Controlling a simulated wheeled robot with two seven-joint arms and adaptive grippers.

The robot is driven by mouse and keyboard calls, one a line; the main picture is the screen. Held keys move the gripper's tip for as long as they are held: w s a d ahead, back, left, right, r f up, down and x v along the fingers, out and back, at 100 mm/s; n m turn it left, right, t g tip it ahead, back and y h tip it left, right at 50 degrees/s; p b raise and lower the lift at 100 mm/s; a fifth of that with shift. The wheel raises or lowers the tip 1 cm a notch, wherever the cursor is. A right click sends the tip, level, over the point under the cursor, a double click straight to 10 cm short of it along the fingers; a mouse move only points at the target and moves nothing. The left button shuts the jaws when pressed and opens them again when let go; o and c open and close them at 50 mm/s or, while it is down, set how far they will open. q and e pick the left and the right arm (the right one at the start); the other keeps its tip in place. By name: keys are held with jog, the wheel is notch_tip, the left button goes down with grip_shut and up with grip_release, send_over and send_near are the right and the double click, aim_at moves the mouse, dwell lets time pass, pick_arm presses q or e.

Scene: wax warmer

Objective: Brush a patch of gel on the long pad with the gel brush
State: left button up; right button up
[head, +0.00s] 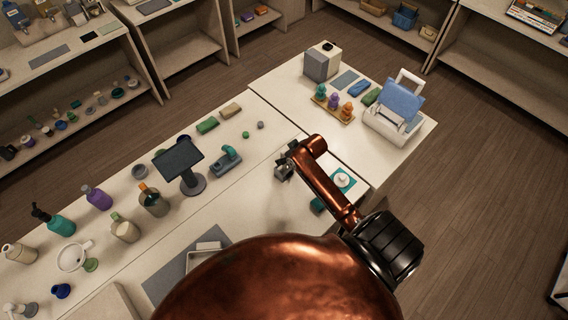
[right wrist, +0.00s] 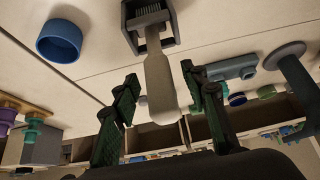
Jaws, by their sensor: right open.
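In the right wrist view, my right gripper (right wrist: 158,85) is open, with one dark green finger on each side of a pale handle (right wrist: 160,85). This looks like the gel brush; its bristled end sits in a dark square holder (right wrist: 175,22). The handle lies between the fingers, and I see no clear contact. In the head view my right gripper (head: 285,168) is over the middle of the table, and the brush is hard to make out there. A grey mat (head: 170,275) near the front carries a white piece (head: 208,246); I cannot tell which is the long pad. My left gripper is out of view.
A dark screen on a stand (head: 179,160) and several bottles, including a purple one (head: 96,196), stand along the left. A white pump bottle (head: 342,180) is on a teal pad. A white machine with a blue lid (head: 402,105) stands at the back right.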

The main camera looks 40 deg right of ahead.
jog(key=shift+p, duration=0.3)
jog(key=shift+c, duration=0.2)
grip_shut()
dwell(0.5)
jog(key=shift+r, duration=0.2)
jog(key=shift+r, duration=0.95)
jog(key=shift+r, duration=2.55)
